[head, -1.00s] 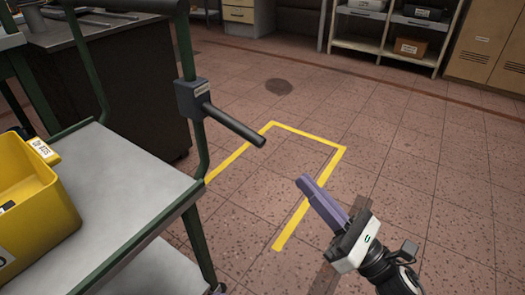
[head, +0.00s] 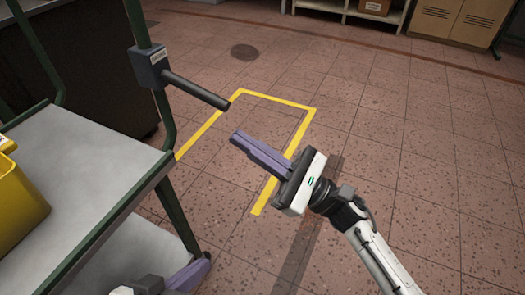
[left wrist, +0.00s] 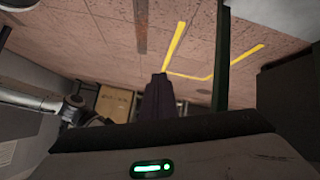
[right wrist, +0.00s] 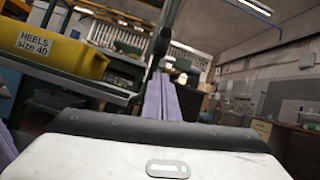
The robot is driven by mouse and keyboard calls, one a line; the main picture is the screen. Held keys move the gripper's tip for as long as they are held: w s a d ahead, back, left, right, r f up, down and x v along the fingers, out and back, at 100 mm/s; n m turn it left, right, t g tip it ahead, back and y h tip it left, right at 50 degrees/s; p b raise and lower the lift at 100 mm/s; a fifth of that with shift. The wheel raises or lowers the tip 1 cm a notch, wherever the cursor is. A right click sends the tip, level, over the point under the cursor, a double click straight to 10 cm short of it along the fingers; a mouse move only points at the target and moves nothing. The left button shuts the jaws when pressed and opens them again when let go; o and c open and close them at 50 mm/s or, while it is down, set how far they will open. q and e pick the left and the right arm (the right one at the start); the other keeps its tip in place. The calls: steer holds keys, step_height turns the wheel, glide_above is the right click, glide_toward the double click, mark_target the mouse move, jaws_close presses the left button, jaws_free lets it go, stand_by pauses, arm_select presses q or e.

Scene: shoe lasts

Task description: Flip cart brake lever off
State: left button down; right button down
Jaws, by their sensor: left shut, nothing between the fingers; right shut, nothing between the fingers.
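The cart's brake lever (head: 196,90) is a dark grey bar. It sticks out to the right and slightly down from a labelled grey box (head: 149,66) on the green cart post (head: 136,18). My right gripper (head: 234,137) is shut and empty, with purple fingers pointing left. In the head view it appears just below and right of the lever's end, apart from it. It also shows in the right wrist view (right wrist: 158,80), pointing towards the cart post. My left gripper (head: 206,262) is shut and empty, low at the bottom edge, partly cut off.
The cart's grey top shelf (head: 85,150) fills the left, with a yellow bin (head: 18,207) on it. A yellow floor outline (head: 272,97) lies beyond the right gripper. The tiled floor to the right is clear; shelves and lockers (head: 455,18) stand far back.

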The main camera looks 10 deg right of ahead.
mark_target(195, 90)
arm_select(q)
steer(key=shift+s+a+f+p, duration=0.1)
steer(key=shift+f+p, duration=0.2)
steer(key=shift+f, duration=0.1)
arm_select(e)
step_height(195, 90, up, 6)
steer(key=a, duration=0.3)
steer(key=shift+w, duration=0.45)
steer(key=shift+f, duration=0.1)
